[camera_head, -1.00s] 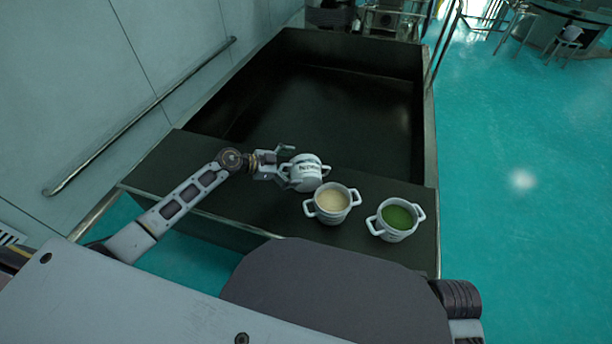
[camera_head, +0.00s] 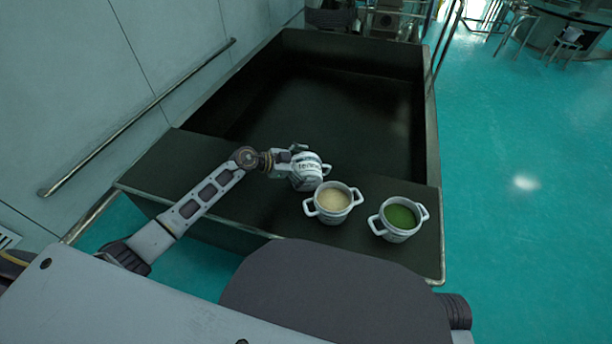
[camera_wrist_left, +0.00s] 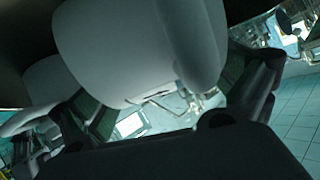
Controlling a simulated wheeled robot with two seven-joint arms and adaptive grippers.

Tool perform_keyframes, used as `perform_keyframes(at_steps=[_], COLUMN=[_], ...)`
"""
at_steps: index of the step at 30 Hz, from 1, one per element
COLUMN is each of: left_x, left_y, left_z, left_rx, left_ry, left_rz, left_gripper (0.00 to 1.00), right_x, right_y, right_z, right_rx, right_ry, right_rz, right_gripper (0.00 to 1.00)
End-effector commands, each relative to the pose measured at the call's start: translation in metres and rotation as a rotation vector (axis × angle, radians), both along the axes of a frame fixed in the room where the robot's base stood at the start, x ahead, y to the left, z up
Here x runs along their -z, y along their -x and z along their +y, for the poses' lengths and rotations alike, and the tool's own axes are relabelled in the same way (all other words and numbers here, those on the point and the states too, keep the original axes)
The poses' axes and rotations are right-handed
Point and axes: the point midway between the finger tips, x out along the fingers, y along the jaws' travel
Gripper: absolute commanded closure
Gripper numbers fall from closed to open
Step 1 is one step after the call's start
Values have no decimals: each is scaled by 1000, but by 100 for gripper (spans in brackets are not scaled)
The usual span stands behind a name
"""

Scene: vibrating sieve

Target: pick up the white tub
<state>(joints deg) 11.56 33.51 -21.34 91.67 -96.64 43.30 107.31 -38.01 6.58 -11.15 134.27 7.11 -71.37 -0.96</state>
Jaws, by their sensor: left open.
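A white tub (camera_head: 308,178) with dark lettering and side handles is at the left end of the row of tubs on the dark front ledge. Its opening does not show in the head view. My left gripper (camera_head: 291,161) is open at its left side, its fingers partly overlapping it. In the left wrist view a large white rounded tub (camera_wrist_left: 125,45) fills the space between and beyond the spread dark fingers (camera_wrist_left: 170,105). Whether the fingers touch it I cannot tell. My right gripper is not in view.
A white tub with cream-coloured contents (camera_head: 334,217) stands close at the right, and one with green contents (camera_head: 397,234) stands farther right. Behind the ledge is a deep dark basin (camera_head: 335,110). A wall with a rail (camera_head: 140,115) runs along the left.

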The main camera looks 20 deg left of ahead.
Motion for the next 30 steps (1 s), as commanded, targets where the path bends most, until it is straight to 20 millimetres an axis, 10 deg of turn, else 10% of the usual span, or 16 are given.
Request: perform_keyframes(at_steps=[13,22,30], left_x=[0,0,-1], left_y=[0,0,0], left_z=[0,0,0], left_rx=[0,0,0], left_ry=[0,0,0], left_rz=[0,0,0], left_gripper=[0,35,35], right_x=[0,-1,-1], right_y=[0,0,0], right_z=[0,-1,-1], right_rx=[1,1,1], right_ry=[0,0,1], right_rz=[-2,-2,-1], right_gripper=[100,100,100])
